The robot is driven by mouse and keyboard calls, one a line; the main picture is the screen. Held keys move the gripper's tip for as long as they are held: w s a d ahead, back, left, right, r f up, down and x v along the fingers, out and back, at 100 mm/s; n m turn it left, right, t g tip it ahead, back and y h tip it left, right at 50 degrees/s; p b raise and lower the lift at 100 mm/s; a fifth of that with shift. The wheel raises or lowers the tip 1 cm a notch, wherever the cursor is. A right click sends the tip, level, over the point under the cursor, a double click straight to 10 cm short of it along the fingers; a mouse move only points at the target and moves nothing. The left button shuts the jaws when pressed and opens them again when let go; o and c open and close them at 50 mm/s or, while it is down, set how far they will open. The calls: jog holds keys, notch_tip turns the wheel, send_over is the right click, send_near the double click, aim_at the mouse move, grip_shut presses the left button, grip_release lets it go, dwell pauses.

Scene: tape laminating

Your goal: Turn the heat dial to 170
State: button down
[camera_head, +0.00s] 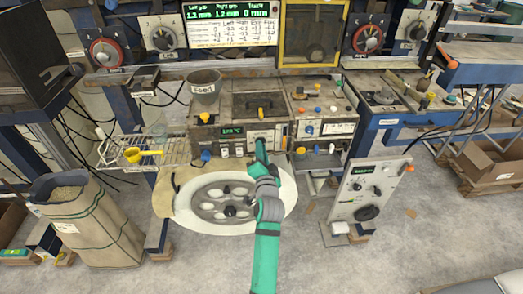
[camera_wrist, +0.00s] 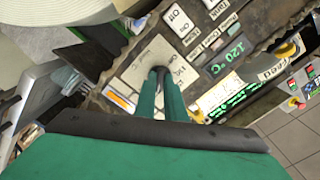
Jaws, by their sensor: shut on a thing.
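My gripper (camera_head: 261,146) reaches the front panel of the middle machine (camera_head: 232,145) in the head view. In the wrist view, my gripper (camera_wrist: 159,72) has its two green fingers close together against a pale plate (camera_wrist: 150,52) on that panel. A green display (camera_wrist: 228,55) reads 120 °C in the wrist view. The same display (camera_head: 232,130) shows small in the head view.
White ON and OFF labelled switches (camera_wrist: 180,22) sit close to the fingers. A grey Feed pot (camera_head: 205,85) stands on the machine's top left. A large spoked wheel (camera_head: 225,200) lies below the panel, left of my arm. A separate control box (camera_head: 362,190) stands at right.

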jog(key=shift+m, duration=0.5)
jog(key=c, duration=1.8)
grip_release()
jog(key=shift+s, duration=5.45)
jog(key=shift+f, duration=0.1)
